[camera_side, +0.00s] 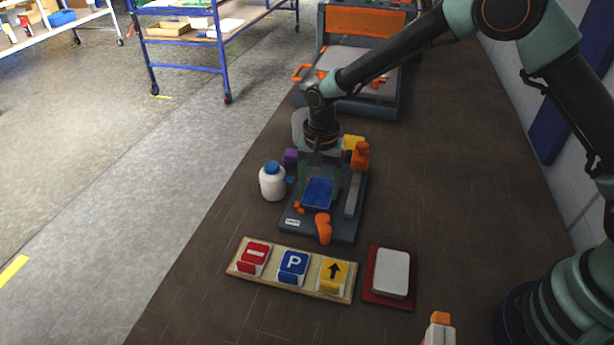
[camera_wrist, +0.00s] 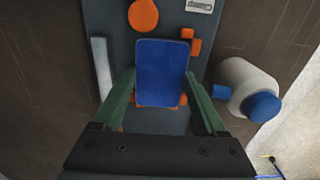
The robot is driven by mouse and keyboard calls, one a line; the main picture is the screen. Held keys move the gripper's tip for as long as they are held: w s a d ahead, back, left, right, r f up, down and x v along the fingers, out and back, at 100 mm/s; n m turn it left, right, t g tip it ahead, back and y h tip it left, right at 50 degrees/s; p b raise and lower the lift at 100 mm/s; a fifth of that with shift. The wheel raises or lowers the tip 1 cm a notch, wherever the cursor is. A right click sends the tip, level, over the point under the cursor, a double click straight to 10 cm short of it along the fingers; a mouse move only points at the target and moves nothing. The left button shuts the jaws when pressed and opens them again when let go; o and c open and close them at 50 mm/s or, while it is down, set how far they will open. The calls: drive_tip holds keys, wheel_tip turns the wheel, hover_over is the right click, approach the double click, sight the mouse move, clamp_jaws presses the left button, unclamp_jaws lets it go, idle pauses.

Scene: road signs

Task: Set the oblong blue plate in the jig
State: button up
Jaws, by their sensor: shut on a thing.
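The oblong blue plate (camera_side: 318,192) is at the middle of the jig in the side view. My gripper (camera_side: 319,184) is above the jig, pointing down, with its fingers on either side of the plate. In the wrist view the blue plate (camera_wrist: 161,72) lies between the two green fingers of my gripper (camera_wrist: 161,88), which is shut on it. The jig (camera_side: 290,228) is a dark grey base with orange stops and an orange clamp knob (camera_side: 323,226). Orange stops show at the plate's edges. I cannot tell whether the plate touches the jig's bed.
A white bottle (camera_side: 271,184) with a blue cap stands left of the jig. In front are a wooden rack (camera_side: 240,270) with red, blue and yellow signs, and a red tray (camera_side: 377,294) with a white block. A grey machine (camera_side: 375,105) stands behind.

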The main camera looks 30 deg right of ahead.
drive_tip(key=shift+f, duration=0.1)
idle(0.3)
drive_tip(key=o, duration=1.3)
drive_tip(key=shift+r, duration=3.55)
